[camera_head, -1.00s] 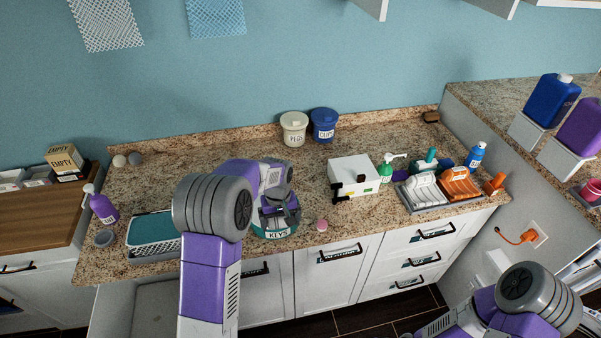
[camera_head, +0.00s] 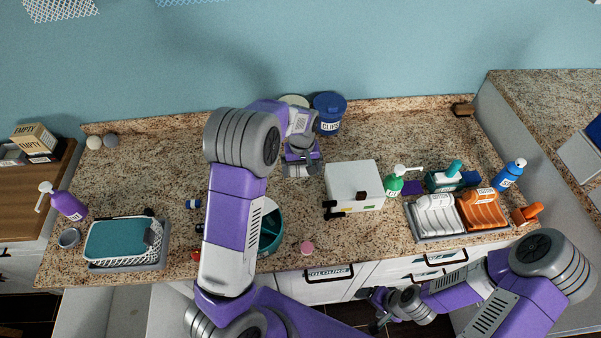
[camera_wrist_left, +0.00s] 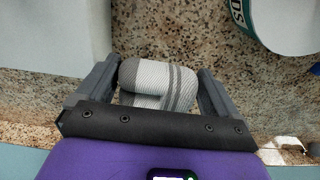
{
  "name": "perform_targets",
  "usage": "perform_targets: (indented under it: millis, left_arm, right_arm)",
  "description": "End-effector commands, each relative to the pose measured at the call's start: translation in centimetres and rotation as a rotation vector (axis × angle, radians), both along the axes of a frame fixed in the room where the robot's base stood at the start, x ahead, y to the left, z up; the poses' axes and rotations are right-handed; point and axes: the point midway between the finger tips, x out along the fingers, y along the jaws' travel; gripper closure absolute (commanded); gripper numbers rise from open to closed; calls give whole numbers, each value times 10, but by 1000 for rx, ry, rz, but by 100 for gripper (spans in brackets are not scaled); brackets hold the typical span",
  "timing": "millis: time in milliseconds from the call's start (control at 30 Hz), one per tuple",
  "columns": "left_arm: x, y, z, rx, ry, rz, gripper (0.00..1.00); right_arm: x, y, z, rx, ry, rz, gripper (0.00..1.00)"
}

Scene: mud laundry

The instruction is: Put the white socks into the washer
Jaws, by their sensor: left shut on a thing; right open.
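My left gripper (camera_head: 303,168) is over the back part of the counter, between the teal tub and the white box. In the left wrist view it is shut on a rolled sock (camera_wrist_left: 158,84), whitish-grey with darker grey stripes, held crosswise between the fingers. The sock is hard to make out in the head view. My right gripper (camera_head: 380,308) is open, low in front of the counter's drawers. A pale ball (camera_head: 94,142) and a grey ball (camera_head: 110,141) lie at the back left; I cannot tell whether they are socks. No washer can be made out.
A teal tub (camera_head: 271,228) stands behind my left arm. The white box (camera_head: 354,183), soap pump (camera_head: 394,183) and dish rack (camera_head: 420,236) stand right. A blue bucket (camera_head: 329,113) is behind the gripper. A teal-topped basket (camera_head: 122,240) and purple bottle (camera_head: 68,205) stand left.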

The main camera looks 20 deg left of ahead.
Motion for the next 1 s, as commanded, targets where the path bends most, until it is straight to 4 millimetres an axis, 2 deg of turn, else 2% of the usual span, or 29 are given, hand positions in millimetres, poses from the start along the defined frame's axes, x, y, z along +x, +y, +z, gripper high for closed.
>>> perform_targets:
  millis: [33,200,367,600,1000]
  left_arm:
    - [-1,0,-13,0,7,0,37]
    - [-1,0,-41,0,4,0,37]
    - [0,0,-52,0,2,1,37]
    - [0,0,-83,-1,3,2,37]
    - [0,0,-90,0,0,1,37]
  right_arm:
    - [0,0,0,0,0,0,17]
    - [1,0,0,0,-1,-1,17]
    - [1,0,0,0,-2,-1,17]
    - [1,0,0,0,-2,-1,17]
    - [1,0,-4,0,-2,-1,17]
